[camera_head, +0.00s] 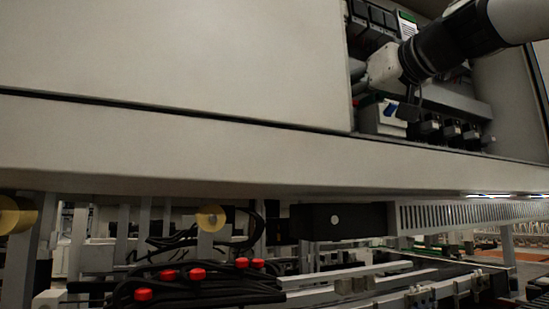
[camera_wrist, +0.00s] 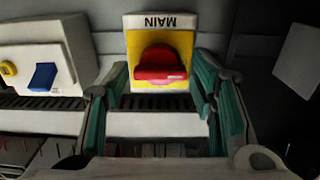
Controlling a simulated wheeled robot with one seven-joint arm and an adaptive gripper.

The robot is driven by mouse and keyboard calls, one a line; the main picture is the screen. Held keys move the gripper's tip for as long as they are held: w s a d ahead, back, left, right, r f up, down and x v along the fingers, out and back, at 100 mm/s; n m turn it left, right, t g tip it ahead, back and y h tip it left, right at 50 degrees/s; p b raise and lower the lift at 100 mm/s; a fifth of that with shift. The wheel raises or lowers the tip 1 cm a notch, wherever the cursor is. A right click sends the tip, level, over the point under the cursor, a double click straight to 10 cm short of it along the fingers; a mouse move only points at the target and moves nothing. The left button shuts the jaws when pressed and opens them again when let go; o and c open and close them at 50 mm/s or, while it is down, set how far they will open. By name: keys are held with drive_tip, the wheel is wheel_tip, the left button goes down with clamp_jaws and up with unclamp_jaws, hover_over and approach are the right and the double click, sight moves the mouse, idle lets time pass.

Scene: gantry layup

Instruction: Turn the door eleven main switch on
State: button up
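The main switch has a red rotary knob (camera_wrist: 160,66) on a yellow plate, under a white label that reads MAIN upside down in the wrist view. My gripper (camera_wrist: 162,85) is open, with one teal-padded finger on each side of the knob. A gap shows between each finger and the knob, and I cannot see contact. In the head view my gripper (camera_head: 368,76) reaches into the open cabinet. The switch is hidden there behind the gripper and the cabinet edge. No door number can be read.
A white box with a blue switch (camera_wrist: 42,76) and a yellow button (camera_wrist: 8,69) stands left of the main switch. In the head view, several black devices (camera_head: 450,130) line the cabinet's lower shelf. The cabinet's front panel (camera_head: 170,60) bounds the opening on the left.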

drive_tip(key=c, duration=0.7)
drive_tip(key=m+p, duration=0.5)
drive_tip(key=m, duration=1.2)
drive_tip(key=shift+d+f+m, duration=0.1)
drive_tip(key=shift+m, duration=0.3)
